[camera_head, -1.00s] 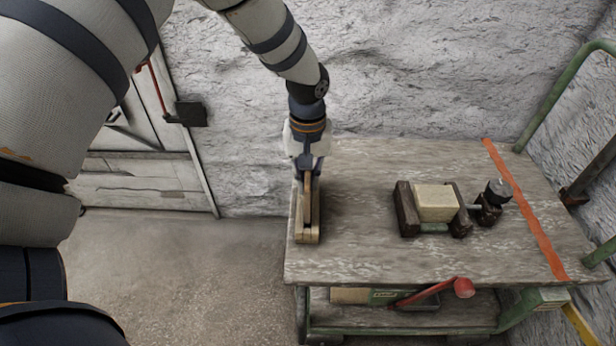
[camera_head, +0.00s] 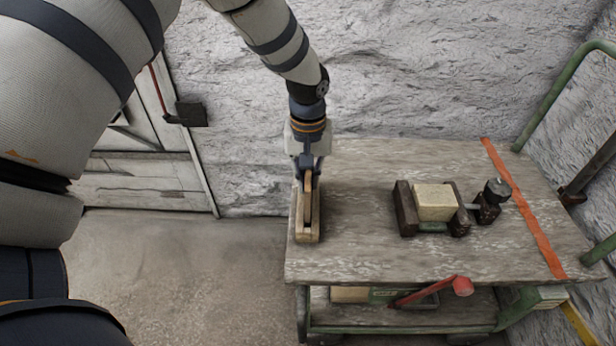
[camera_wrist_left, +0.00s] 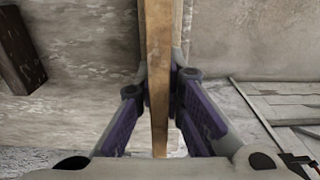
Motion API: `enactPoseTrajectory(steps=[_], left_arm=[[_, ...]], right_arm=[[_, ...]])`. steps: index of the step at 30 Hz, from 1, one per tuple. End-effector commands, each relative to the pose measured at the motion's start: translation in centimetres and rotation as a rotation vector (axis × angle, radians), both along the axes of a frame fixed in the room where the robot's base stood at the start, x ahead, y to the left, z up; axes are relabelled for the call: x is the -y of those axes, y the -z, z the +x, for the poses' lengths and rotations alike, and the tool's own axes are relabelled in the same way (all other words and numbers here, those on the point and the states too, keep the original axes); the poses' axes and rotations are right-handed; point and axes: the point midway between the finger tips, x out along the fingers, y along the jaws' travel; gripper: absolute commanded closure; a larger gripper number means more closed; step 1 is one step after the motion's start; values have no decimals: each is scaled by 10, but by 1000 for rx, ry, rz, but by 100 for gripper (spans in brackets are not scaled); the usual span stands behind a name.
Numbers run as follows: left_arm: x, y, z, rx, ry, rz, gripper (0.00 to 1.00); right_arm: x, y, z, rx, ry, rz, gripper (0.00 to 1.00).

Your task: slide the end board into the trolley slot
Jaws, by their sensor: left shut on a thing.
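The end board (camera_wrist_left: 158,60) is a narrow wooden board seen edge-on in the left wrist view, between the two fingers of my left gripper (camera_wrist_left: 160,88). In the head view the left gripper (camera_head: 308,168) points down at the left end of the trolley top (camera_head: 360,258), shut on the upright board (camera_head: 308,188). The slot (camera_head: 307,238) shows as pale wooden pieces along that left end, with the board over or in it. The board's lower edge is hidden, so I cannot tell how deep it sits. My right gripper is out of view.
A pale block (camera_head: 435,201) sits between dark brown supports on the trolley top, with a dark metal clamp-like part (camera_head: 491,201) beside it. An orange strip (camera_head: 524,208) crosses the right end. A rough wall (camera_head: 400,70) stands behind. Floor is clear at left.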

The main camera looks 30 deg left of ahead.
Motion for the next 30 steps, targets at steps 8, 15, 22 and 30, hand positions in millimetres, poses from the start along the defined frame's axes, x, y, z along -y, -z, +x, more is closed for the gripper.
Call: enactPoseTrajectory(steps=[8, 15, 22, 30], left_arm=[[0, 4, 0, -2, 0, 0, 100], [0, 11, 0, -3, 0, 1, 100], [0, 17, 0, -2, 0, 0, 100], [0, 23, -1, -3, -1, 1, 100]], right_arm=[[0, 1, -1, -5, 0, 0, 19], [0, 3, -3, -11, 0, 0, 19], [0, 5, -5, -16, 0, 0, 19], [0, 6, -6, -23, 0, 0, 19]])
